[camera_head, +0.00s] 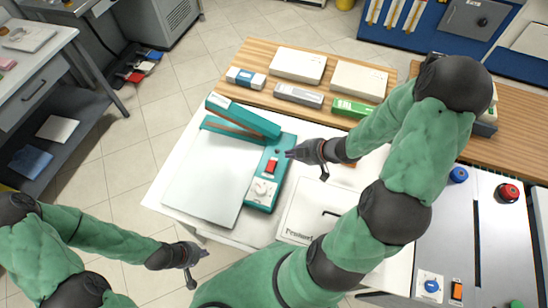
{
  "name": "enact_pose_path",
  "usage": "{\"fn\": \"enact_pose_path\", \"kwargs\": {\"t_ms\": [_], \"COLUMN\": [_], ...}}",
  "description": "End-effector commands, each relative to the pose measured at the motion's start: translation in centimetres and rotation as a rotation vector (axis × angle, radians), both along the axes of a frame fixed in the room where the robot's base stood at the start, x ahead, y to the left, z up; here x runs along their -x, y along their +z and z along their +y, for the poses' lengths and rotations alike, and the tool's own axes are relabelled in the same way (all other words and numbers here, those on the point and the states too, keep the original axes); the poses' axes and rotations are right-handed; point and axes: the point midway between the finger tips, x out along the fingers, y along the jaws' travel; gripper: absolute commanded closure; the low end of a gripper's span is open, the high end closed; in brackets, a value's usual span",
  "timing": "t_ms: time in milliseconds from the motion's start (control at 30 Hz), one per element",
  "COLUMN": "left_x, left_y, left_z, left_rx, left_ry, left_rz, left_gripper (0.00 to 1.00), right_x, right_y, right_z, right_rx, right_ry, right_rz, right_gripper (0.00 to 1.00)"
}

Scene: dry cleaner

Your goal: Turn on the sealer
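The teal sealer (257,206) stands on the white table with its long sealing arm (241,115) raised over a pale platform (208,170). A red switch (271,166) sits on its control panel, above a white dial (262,191). My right gripper (288,154) reaches in from the right, its tip just right of and slightly above the red switch. I cannot tell whether it touches the panel or whether its fingers are open. My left gripper (207,253) hangs low in front of the table, away from the sealer; its finger opening is unclear.
A white box with lettering (305,212) lies right of the sealer, partly behind my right arm. A wooden bench (262,60) behind holds several boxes. A grey machine (500,225) with coloured buttons stands at right. A shelved table (50,75) is at left, with open floor between.

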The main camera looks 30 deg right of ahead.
Motion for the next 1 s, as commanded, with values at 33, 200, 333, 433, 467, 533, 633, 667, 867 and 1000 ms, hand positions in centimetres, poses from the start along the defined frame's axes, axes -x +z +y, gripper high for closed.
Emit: {"fn": "enact_pose_path", "kwargs": {"t_ms": [33, 200, 333, 433, 467, 533, 633, 667, 867, 1000], "left_x": [0.0, 0.0, 0.0, 0.0, 0.0, 0.0, 0.0, 0.0, 0.0, 0.0], "left_y": [0.0, -0.1, -0.7, -1.4, -1.7, -2.3, -3.1, -3.4, -4.7, -5.4], "left_z": [0.0, 0.0, 0.0, 0.0, 0.0, 0.0, 0.0, 0.0, 0.0, 0.0], "left_rx": [0.000, 0.000, 0.000, 0.000, 0.000, 0.000, 0.000, 0.000, 0.000, 0.000], "left_ry": [0.000, 0.000, 0.000, 0.000, 0.000, 0.000, 0.000, 0.000, 0.000, 0.000], "left_rz": [0.000, 0.000, 0.000, 0.000, 0.000, 0.000, 0.000, 0.000, 0.000, 0.000], "left_gripper": [1.00, 1.00, 1.00, 1.00, 1.00, 1.00, 1.00, 1.00, 1.00, 1.00], "right_x": [0.0, -0.1, -0.7, -1.6, -1.9, -2.7, -3.9, -4.3, -6.5, -6.5], "right_y": [0.0, -0.1, -1.0, -2.1, -2.5, -3.5, -4.7, -5.1, -7.6, -9.5], "right_z": [0.0, 0.1, 0.5, 1.0, 1.2, 1.7, 2.4, 2.6, 3.9, 3.3], "right_rx": [0.000, -0.001, -0.002, -0.002, -0.001, -0.003, -0.003, -0.003, -0.002, -0.002], "right_ry": [0.000, -0.001, 0.002, 0.002, 0.003, 0.004, 0.003, 0.002, 0.002, -0.002], "right_rz": [0.000, 0.000, 0.001, 0.001, 0.001, 0.002, 0.001, 0.000, 0.003, 0.003], "right_gripper": [1.00, 1.00, 1.00, 1.00, 1.00, 1.00, 1.00, 1.00, 1.00, 1.00]}}
